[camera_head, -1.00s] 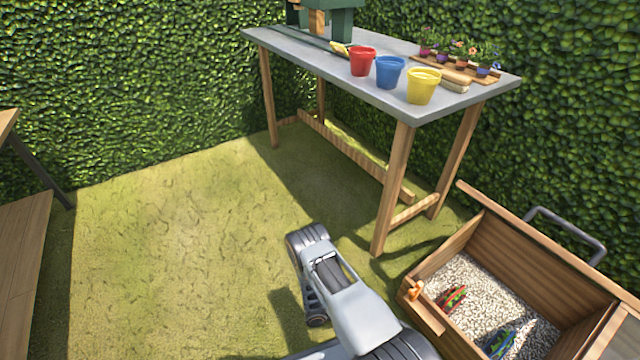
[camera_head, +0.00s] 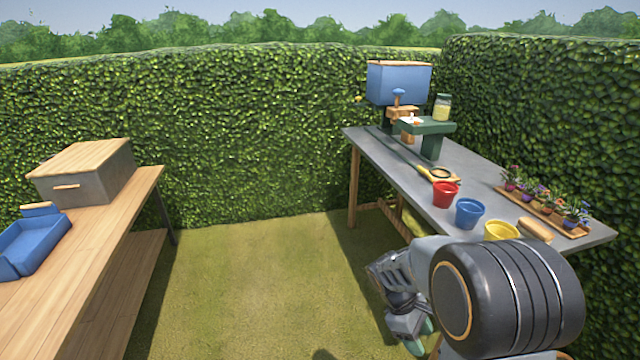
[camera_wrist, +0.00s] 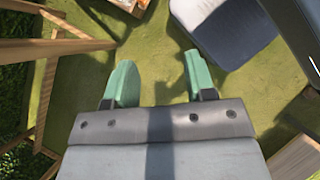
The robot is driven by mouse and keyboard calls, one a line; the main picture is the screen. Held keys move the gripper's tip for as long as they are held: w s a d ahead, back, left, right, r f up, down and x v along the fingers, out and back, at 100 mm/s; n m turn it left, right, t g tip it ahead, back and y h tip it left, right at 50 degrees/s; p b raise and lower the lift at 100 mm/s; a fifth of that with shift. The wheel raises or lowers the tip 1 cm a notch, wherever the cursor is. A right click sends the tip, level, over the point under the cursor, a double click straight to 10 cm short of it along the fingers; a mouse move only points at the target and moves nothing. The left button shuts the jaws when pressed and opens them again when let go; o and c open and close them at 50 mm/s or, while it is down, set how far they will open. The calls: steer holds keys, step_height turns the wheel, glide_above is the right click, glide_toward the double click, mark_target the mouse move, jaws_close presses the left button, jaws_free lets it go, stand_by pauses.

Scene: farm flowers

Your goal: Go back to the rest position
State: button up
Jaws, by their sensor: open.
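My gripper shows in the wrist view (camera_wrist: 158,85) with its two green fingers spread apart and nothing between them. It points down over the grass. In the head view my gripper (camera_head: 422,338) hangs low in front of the grey table (camera_head: 400,170), its lower end partly hidden by my arm. My arm is bent, with a large dark joint close to the camera at the lower right.
Red (camera_head: 446,194), blue (camera_head: 469,212) and yellow (camera_head: 501,231) buckets and a tray of potted flowers (camera_head: 535,212) stand on the table. At left, a wooden bench (camera_head: 110,225) holds a grey box (camera_head: 90,178) and blue tray (camera_head: 30,245). Grass between is clear.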

steer(key=s+a+r+m+t+y+p, duration=0.2)
steer(key=r+m+p, duration=0.1)
steer(key=r, duration=0.5)
steer(key=s+a+r+m+t+y+p, duration=0.1)
steer(key=s+a+r+m+t+p, duration=0.1)
steer(key=r, duration=0.7)
steer(key=s+a+r+m+t+y+p, duration=0.1)
steer(key=a+r+m+t+y+p, duration=0.1)
steer(key=r+m+p, duration=0.3)
step_height(320, 180, up, 4)
steer(key=shift+s+f+m+t+y+p, duration=0.1)
steer(key=shift+s+m+t+y+p, duration=0.25)
steer(key=shift+t+p, duration=0.4)
steer(key=shift+c, duration=0.7)
steer(key=shift+d, duration=0.15)
